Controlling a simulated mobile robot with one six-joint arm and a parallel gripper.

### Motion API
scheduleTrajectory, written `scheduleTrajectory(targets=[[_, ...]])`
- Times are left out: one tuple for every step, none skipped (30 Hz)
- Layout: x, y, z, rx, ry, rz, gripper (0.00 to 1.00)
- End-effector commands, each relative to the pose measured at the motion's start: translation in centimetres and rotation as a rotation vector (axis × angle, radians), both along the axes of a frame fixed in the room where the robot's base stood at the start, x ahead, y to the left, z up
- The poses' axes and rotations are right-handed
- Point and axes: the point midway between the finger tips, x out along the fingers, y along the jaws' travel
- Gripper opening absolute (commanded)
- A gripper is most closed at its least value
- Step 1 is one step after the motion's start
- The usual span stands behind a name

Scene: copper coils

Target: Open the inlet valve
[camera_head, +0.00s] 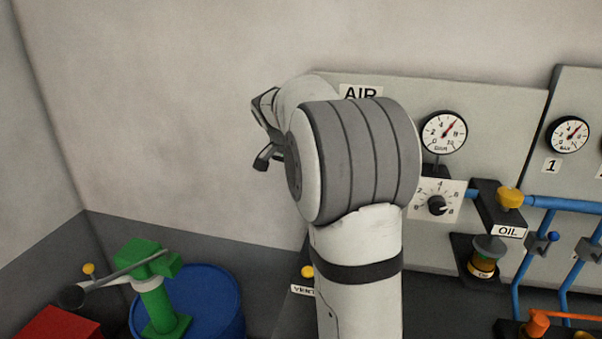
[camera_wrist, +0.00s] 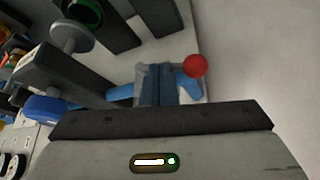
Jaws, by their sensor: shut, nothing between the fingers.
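In the wrist view, a red ball knob (camera_wrist: 194,66) shows just right of my fingertips, beside a blue pipe (camera_wrist: 190,92) on the pale panel. It looks like a valve lever's end, but no inlet label is readable. My gripper (camera_wrist: 158,72) is shut and empty, its fingers over the pipe and close to the knob; I cannot tell whether they touch. In the head view my gripper (camera_head: 262,163) shows at the panel's left edge, partly behind my arm. My arm hides the left part of the AIR panel (camera_head: 480,98) there, and the red knob is not visible.
An AIR pressure gauge (camera_head: 443,132), a dial (camera_head: 437,205) and a yellow OIL knob (camera_head: 510,197) sit right of my arm. A green pump (camera_head: 157,300) and blue drum (camera_head: 215,300) stand lower left. The wall (camera_head: 150,130) left of my gripper is clear.

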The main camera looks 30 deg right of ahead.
Motion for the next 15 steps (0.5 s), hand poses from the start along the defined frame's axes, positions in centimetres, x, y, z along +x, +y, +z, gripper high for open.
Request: scheduleTrajectory(targets=[[0.0,0.0,0.0,0.000,0.000,0.000,0.00],[0.0,0.0,0.0,0.000,0.000,0.000,0.00],[0.0,0.0,0.0,0.000,0.001,0.000,0.00],[0.0,0.0,0.0,0.000,0.001,0.000,0.00],[0.0,0.0,0.1,0.000,0.000,0.000,0.00],[-0.1,0.0,0.3,0.000,0.000,0.000,0.00],[-0.2,0.1,0.5,0.000,0.000,0.000,0.00],[-0.3,0.1,0.7,0.000,0.000,-0.001,0.00],[-0.5,0.2,1.2,0.000,0.000,-0.001,0.00],[-0.7,0.3,1.6,-0.001,-0.001,-0.001,0.00],[-0.9,0.4,2.1,-0.001,-0.003,0.000,0.00],[-1.2,0.5,2.8,-0.001,-0.003,-0.001,0.00],[-1.5,0.6,3.3,-0.001,-0.003,-0.001,0.00],[-1.8,0.7,3.9,-0.001,-0.003,-0.002,0.00],[-1.5,1.5,4.1,-0.001,-0.004,0.001,0.00]])
